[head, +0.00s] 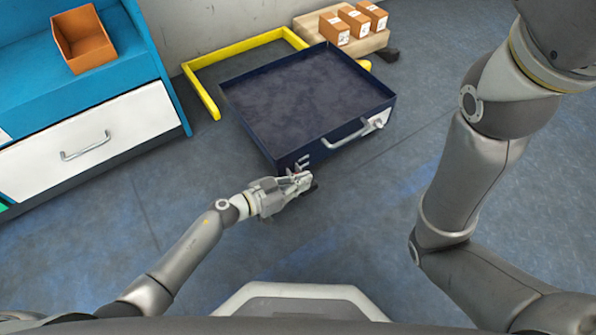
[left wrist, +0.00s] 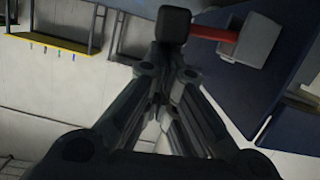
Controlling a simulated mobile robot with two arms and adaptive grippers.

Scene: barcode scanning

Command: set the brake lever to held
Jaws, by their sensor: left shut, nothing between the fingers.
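The dark blue cart (head: 285,160) stands on the floor in the middle of the head view. The brake lever shows as a red bar (left wrist: 212,33) with a grey block (left wrist: 252,41) at its right end in the left wrist view. My left gripper (head: 304,182) is at the cart's near left corner, shut and empty. In the left wrist view its fingertips (left wrist: 173,24) are by the red bar's left end; I cannot tell if they touch it. In the head view the gripper mostly hides the lever. My right gripper is out of view.
A grey handle (head: 345,134) is on the cart's front side. A yellow floor frame (head: 240,47) lies behind the cart. A pallet (head: 368,45) with orange boxes is at the back. A blue cabinet with a white drawer (head: 95,140) stands left. Floor right of the cart is clear.

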